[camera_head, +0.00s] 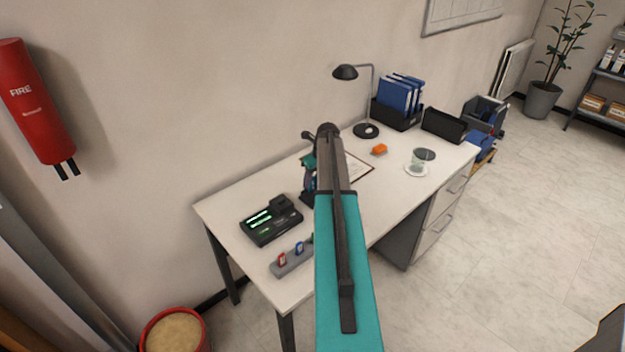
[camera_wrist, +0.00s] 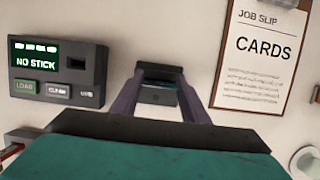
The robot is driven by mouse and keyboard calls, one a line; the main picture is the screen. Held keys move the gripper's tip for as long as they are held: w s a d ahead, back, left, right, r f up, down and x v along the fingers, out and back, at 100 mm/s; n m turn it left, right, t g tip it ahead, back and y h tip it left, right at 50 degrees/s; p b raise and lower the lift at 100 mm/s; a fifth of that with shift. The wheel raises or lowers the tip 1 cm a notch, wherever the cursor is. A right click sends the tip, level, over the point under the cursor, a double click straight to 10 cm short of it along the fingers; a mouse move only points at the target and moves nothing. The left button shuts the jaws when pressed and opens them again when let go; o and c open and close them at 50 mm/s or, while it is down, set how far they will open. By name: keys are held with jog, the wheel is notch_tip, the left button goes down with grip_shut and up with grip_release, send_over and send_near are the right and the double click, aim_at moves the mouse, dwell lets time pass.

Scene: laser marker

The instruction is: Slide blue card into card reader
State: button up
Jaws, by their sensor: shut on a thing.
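My gripper (camera_wrist: 160,82) points down at the desk, its two purple fingers closed in. A small dark-blue piece between the fingertips looks like the blue card (camera_wrist: 159,86); most of it is hidden. A small dark box, which looks like the card reader (camera_wrist: 161,97), is at the fingertips; I cannot tell whether the card is in its slot. In the head view my gripper (camera_head: 309,181) is partly behind my arm, just above the dark box (camera_head: 306,199).
A black console (camera_wrist: 57,70) reading "NO STICK" stands left of my gripper. A grey holder (camera_head: 290,262) with red, blue and green pieces is at the desk's front. A clipboard (camera_wrist: 256,62) with a "CARDS" slip lies right. A lamp (camera_head: 366,130) and glass (camera_head: 421,160) stand farther back.

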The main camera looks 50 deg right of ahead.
jog(key=shift+f, duration=0.1)
jog(key=o, duration=1.2)
jog(key=shift+b+v, duration=1.65)
jog(key=shift+v, duration=5.25)
jog(key=shift+r+p, duration=2.35)
jog(key=shift+r, duration=0.7)
